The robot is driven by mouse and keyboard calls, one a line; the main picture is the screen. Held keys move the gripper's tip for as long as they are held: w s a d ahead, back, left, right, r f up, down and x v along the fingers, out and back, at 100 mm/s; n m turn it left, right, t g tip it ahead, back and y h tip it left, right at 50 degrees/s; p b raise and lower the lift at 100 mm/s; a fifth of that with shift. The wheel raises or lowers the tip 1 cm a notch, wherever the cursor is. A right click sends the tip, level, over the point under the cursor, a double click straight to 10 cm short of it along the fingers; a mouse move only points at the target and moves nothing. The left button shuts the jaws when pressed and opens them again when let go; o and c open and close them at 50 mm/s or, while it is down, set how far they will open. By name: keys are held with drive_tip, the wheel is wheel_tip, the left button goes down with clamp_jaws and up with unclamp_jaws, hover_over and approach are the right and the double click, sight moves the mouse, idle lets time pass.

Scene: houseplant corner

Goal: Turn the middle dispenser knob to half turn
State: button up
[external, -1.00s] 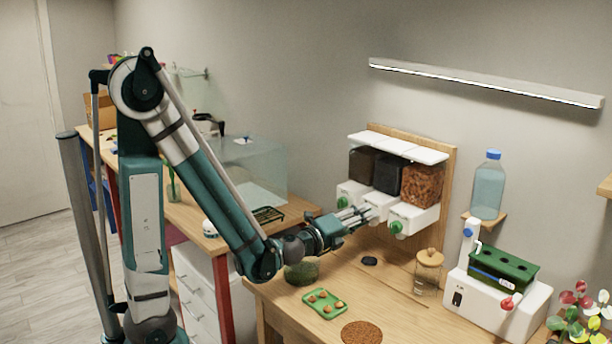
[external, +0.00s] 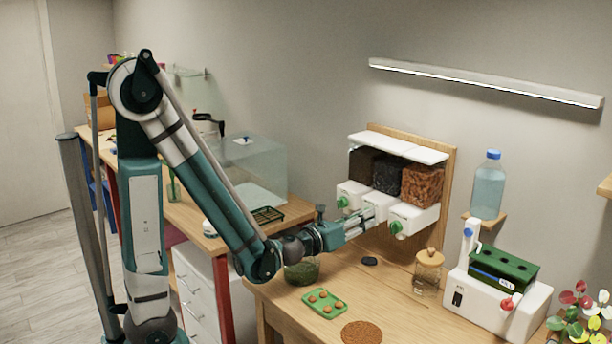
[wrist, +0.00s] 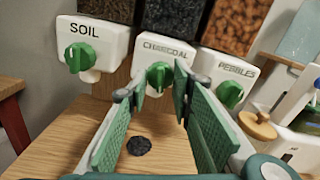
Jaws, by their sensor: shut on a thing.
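The middle dispenser (external: 378,204), labelled CHARCOAL in the wrist view (wrist: 166,50), hangs between two others on a wooden backboard. Its green knob (wrist: 158,75) shows between my fingertips in the wrist view; in the external view my fingers hide it. My gripper (wrist: 157,89) is shut on this knob, one finger on each side. My gripper (external: 368,218) reaches the front of the middle dispenser in the external view. The knob's exact turn angle is hard to tell.
The soil knob (wrist: 80,57) is to the left and the pebbles knob (wrist: 230,94) close to the right. A dark disc (external: 369,261), a corked jar (external: 428,272) and a green tray (external: 324,304) are on the table below. A white machine (external: 500,305) stands at the right.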

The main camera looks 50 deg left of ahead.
drive_tip(key=shift+m, duration=1.2)
drive_tip(key=o, duration=0.9)
drive_tip(key=shift+s, duration=6)
drive_tip(key=shift+a, duration=0.15)
